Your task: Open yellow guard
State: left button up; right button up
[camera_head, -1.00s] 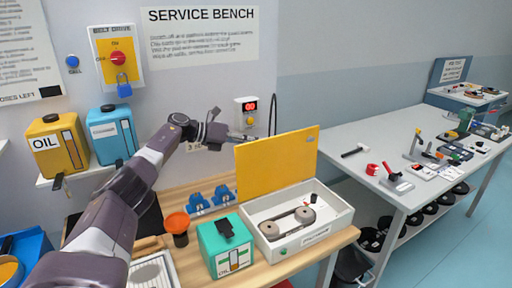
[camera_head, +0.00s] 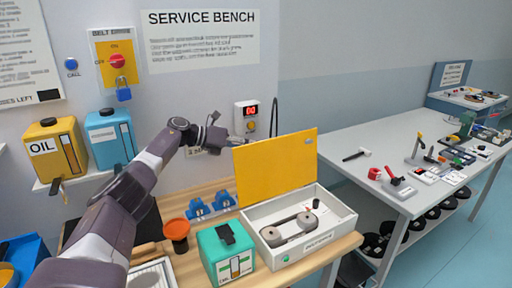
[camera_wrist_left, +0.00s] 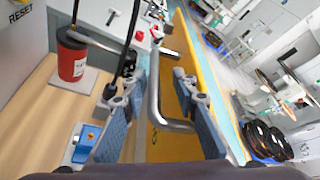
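The yellow guard (camera_head: 276,165) stands raised, close to upright, at the back edge of a white box (camera_head: 322,238) labelled as a belt drive. The belt and two pulleys (camera_head: 295,225) are exposed inside the box. My left gripper (camera_head: 226,140) is behind the guard's upper left side, and its fingers are partly hidden in the head view. In the left wrist view my left gripper (camera_wrist_left: 158,92) has its blue-padded fingers apart. A bent metal handle (camera_wrist_left: 154,95) lies between them, beside the yellow guard face (camera_wrist_left: 178,140). My right gripper is not in view.
A teal can (camera_head: 226,258), an orange funnel-like piece (camera_head: 176,230) and blue parts (camera_head: 210,203) stand on the bench left of the box. A red-lit panel (camera_head: 247,115) hangs on the wall behind. A grey table (camera_head: 400,140) with tools is at right.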

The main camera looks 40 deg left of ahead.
pick_arm(q)
jog(key=v, duration=0.7)
jog(key=shift+s, duration=0.2)
jog(key=shift+s+a, duration=0.1)
jog(key=shift+a, duration=0.15)
